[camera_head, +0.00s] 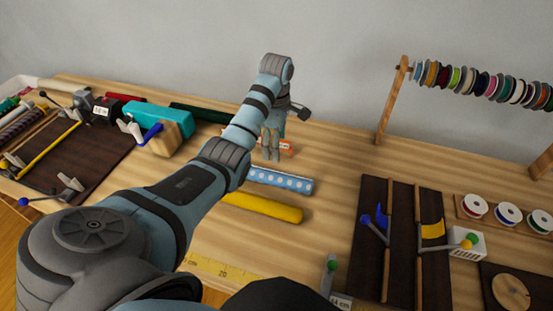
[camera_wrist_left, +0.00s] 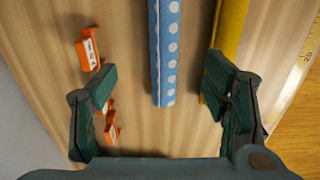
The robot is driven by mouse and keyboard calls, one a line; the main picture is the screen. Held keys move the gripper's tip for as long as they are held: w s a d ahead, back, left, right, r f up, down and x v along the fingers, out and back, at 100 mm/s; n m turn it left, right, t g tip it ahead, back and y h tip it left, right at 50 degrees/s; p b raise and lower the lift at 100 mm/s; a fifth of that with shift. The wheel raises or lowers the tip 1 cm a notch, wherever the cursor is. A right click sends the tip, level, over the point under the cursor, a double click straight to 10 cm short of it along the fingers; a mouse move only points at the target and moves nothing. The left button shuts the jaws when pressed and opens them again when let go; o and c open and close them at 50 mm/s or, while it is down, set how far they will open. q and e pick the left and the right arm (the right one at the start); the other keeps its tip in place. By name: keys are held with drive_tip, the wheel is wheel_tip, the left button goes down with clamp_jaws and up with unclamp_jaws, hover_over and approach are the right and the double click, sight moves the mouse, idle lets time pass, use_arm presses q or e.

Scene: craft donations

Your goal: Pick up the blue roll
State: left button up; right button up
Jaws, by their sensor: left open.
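The blue roll (camera_head: 283,180) with white dots lies on the wooden table. In the left wrist view the blue roll (camera_wrist_left: 164,50) runs from the top edge down to an end between my fingers' lines. My left gripper (camera_head: 270,155) is open and empty, pointing down just behind the roll in the head view. In the left wrist view my left gripper's fingers (camera_wrist_left: 160,88) are spread wide, one on each side of the blue roll's near end. Contact with the roll does not show. My right gripper is not in view.
A yellow roll (camera_head: 262,207) lies parallel to the blue one, close to a finger in the wrist view. Small orange pieces (camera_wrist_left: 88,50) lie on the other side. A ribbon-spool rack (camera_head: 391,100) and dark boards (camera_head: 372,250) stand to the right.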

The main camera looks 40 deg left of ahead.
sight(272, 172)
use_arm(q)
drive_tip(key=f+b, duration=0.1)
drive_tip(key=f, duration=0.3)
drive_tip(key=s+f+b, duration=0.1)
drive_tip(key=f, duration=0.9)
drive_tip(key=shift+s+a+b, duration=0.15)
drive_tip(key=shift+a+b, duration=0.25)
drive_tip(key=shift+r, duration=0.1)
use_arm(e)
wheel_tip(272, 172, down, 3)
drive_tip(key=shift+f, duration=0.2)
use_arm(q)
drive_tip(key=c, duration=1.4)
drive_tip(key=shift+r, duration=0.1)
